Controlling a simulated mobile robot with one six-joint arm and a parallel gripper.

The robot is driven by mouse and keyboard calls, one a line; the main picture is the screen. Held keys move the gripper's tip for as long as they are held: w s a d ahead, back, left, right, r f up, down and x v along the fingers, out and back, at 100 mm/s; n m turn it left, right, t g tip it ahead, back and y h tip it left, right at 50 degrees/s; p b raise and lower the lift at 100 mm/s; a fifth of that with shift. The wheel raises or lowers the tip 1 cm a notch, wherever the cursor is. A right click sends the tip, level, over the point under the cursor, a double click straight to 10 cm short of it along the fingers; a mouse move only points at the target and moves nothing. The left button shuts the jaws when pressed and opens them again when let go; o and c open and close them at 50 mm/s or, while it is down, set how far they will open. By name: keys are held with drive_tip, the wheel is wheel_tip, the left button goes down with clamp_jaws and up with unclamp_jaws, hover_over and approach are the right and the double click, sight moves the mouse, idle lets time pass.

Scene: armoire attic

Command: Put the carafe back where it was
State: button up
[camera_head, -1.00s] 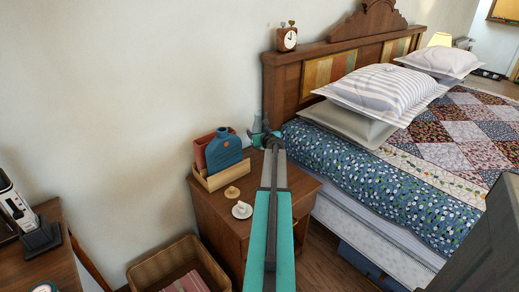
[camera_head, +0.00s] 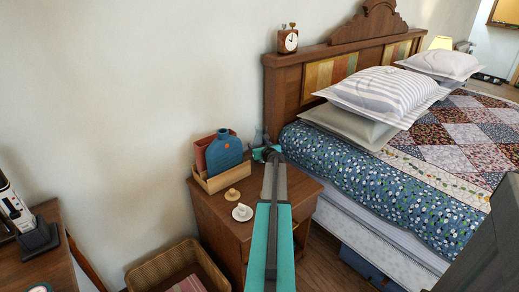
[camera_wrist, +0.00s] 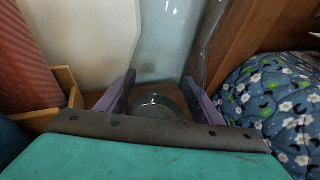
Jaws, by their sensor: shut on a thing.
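The carafe is clear glass and stands roughly upright at the back of the wooden nightstand (camera_head: 222,216), by the headboard; it is small and partly hidden behind my gripper in the head view (camera_head: 259,136). In the wrist view the carafe (camera_wrist: 165,50) fills the middle, with its round base low between the fingers. My gripper (camera_head: 266,152) is shut on the carafe, one purple finger on each side in the wrist view (camera_wrist: 160,97). I cannot tell whether the base touches the nightstand top.
Left of the carafe, a wooden holder (camera_head: 212,184) carries a blue bottle-shaped thing (camera_head: 224,152) and a reddish one. A white cup (camera_head: 242,211) and a tan object (camera_head: 232,194) sit nearer the front. The bed (camera_head: 390,185) borders the right; a wicker basket (camera_head: 150,279) stands below.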

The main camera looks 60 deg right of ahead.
sight(261, 144)
drive_tip(key=shift+f, duration=0.35)
drive_tip(key=shift+f, duration=0.15)
drive_tip(key=o, duration=1.6)
drive_tip(key=shift+o, duration=0.2)
drive_tip(key=shift+s, duration=0.15)
drive_tip(key=shift+v, duration=5.55)
drive_tip(key=shift+s+a+r, duration=0.25)
drive_tip(key=shift+r, duration=0.05)
drive_tip(key=shift+r+p, duration=0.1)
drive_tip(key=shift+p, duration=0.25)
